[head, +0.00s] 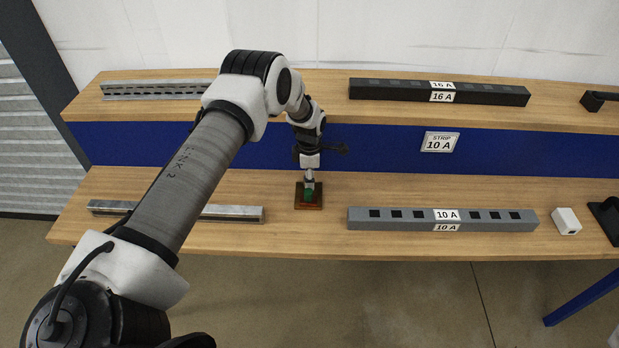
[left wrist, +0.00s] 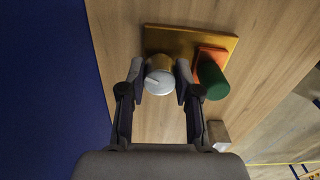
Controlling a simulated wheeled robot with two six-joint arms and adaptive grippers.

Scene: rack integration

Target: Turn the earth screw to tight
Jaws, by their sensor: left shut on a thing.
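The earth screw shows in the left wrist view as a round silver knob (left wrist: 160,81) with a short dark line on its face. It stands on a brass-coloured plate (left wrist: 185,37), beside a green cylinder (left wrist: 213,82) on an orange-red block (left wrist: 206,55). In the head view this small brown base (head: 299,203) sits on the lower worktop. My left gripper (left wrist: 160,74) points down with one finger on each side of the knob, shut on it. In the head view the gripper (head: 309,182) hides most of the knob. My right gripper is out of view.
A white box (head: 566,221) is farther right. A black 16 A strip (head: 400,90) lies on the upper shelf. The blue panel (head: 380,150) rises behind.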

